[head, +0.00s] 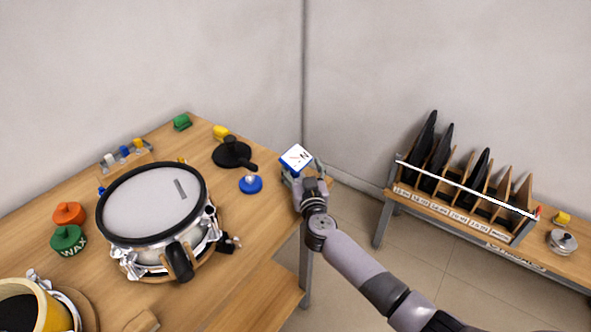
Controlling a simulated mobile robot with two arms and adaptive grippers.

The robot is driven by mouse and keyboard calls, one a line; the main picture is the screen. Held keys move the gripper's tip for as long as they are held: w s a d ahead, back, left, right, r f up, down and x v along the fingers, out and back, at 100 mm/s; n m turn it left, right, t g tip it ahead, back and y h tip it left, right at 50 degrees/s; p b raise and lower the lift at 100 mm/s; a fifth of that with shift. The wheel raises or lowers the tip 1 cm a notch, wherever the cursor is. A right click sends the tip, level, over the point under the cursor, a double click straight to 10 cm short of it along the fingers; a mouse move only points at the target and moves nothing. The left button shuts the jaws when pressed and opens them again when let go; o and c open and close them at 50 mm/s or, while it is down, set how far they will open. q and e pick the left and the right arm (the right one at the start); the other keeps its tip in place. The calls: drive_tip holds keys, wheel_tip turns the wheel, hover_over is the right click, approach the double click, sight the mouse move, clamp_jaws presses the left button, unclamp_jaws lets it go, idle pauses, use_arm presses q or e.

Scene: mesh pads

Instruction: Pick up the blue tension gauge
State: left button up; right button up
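A small blue block with a white marked face (296,157), which looks like the tension gauge, is at the right end of the wooden table near the wall corner. My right gripper (304,174) is right at it, with its fingers around its lower and right sides. The block hides part of the fingers, so I cannot tell whether they grip it. A round blue piece with a pale knob (250,185) lies on the table to the left of the gripper. My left gripper is out of view.
A snare drum (150,205) fills the table's middle. A black pad with a handle (231,154) lies behind the round blue piece. A low bench with a slotted rack (460,205) is at right.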

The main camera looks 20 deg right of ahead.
clamp_jaws()
idle(0.7)
drive_tip(key=shift+r, duration=0.1)
